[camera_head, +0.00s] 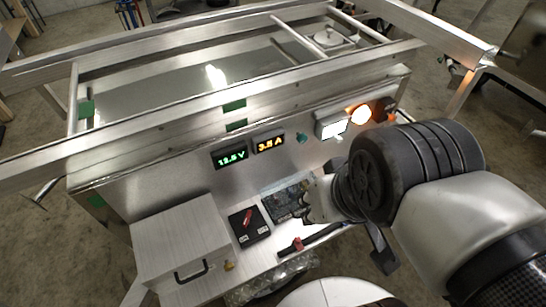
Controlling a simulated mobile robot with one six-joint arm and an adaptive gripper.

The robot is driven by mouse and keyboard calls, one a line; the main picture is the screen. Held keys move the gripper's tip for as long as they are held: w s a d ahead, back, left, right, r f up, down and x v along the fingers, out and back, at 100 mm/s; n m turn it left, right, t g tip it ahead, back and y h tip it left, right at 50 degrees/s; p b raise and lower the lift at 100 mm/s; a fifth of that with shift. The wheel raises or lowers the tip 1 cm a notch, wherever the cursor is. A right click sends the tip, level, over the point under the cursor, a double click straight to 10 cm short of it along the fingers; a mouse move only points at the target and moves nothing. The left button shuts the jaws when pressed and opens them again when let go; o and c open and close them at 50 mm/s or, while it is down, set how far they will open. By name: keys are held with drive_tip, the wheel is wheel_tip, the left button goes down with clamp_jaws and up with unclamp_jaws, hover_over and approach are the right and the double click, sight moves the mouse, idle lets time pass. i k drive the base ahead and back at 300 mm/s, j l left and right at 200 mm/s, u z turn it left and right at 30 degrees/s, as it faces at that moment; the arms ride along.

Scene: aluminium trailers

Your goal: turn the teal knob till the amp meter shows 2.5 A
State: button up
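The teal knob (302,137) sits on the front panel of the aluminium trailer, just right of the amp meter. The amp meter (269,144) has orange digits that look like 3.5 A; the last digit is slightly blurred. My gripper (312,203) is below the knob and apart from it, in front of the panel over the shelf. Its fingers are small and partly hidden by my wrist, so I cannot tell whether they are open or shut.
A green voltage meter (230,156) is left of the amp meter. A white lit box (333,126) and an orange lamp (361,114) are to the right. A black box with a red switch (248,224), a dark circuit board (285,204) and a silver drawer box (180,239) stand below.

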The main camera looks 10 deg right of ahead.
sight(302, 138)
drive_tip(key=i+j+z, duration=0.1)
drive_tip(key=z, duration=0.4)
drive_tip(key=j+z, duration=0.2)
drive_tip(key=z, duration=0.3)
drive_tip(key=j+z, duration=0.2)
drive_tip(key=z, duration=0.3)
drive_tip(key=i, duration=0.05)
